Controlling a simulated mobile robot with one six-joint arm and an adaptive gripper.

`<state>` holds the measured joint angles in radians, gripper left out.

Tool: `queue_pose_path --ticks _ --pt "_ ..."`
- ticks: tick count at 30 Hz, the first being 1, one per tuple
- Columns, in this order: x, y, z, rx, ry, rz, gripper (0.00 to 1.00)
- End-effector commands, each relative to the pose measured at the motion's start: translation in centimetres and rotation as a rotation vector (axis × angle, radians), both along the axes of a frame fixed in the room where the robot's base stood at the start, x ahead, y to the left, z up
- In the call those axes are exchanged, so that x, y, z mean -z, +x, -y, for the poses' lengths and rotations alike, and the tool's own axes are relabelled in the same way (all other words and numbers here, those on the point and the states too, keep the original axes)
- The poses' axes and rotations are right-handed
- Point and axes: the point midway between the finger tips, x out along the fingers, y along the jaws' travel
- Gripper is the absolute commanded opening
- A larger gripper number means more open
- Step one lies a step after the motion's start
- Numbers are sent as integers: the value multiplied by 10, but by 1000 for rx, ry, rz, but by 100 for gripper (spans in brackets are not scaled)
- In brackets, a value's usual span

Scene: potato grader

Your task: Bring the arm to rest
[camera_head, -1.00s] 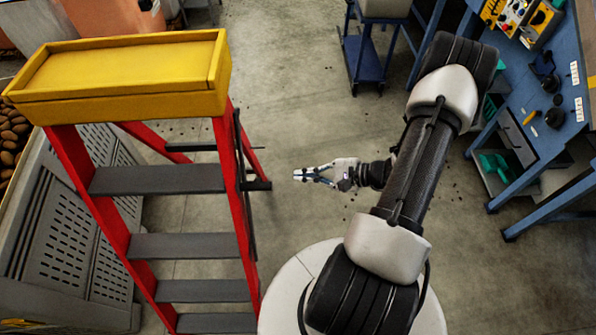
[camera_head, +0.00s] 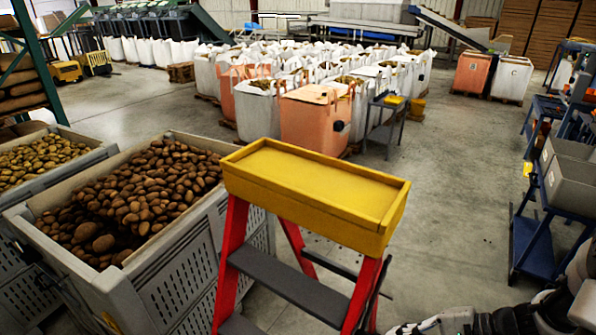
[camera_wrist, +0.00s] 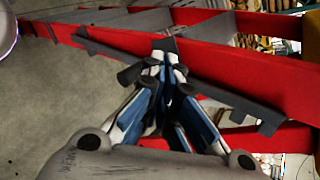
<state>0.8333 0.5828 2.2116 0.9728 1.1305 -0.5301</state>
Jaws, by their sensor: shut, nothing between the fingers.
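My gripper (camera_wrist: 170,75) points away from the wrist camera, with its blue-lined fingers drawn together and nothing between them. In the wrist view the red ladder rail (camera_wrist: 225,87) with grey steps lies beyond the fingertips; I cannot tell the exact gap. In the head view only a part of my arm shows at the bottom right corner, and the fingertips are out of that frame or cut off. The stepladder (camera_head: 232,250) has a yellow top tray (camera_head: 310,185), which is empty, and stands in the front middle.
A grey crate of potatoes (camera_head: 190,262) stands left of the ladder. White and orange bulk bags (camera_head: 315,118) fill the back. Blue carts with grey bins (camera_head: 573,185) stand at the right. Open concrete floor (camera_head: 455,170) lies between the bags and carts.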

Motion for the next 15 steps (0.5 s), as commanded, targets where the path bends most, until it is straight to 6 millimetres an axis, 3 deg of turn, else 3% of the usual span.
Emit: queue_pose_path --ticks 1,6,15 --pt "-16 -4 -15 -84 -64 10 0" --pt "-56 -29 -54 -326 -274 29 0" --pt "-109 -80 -89 -648 -697 154 0"
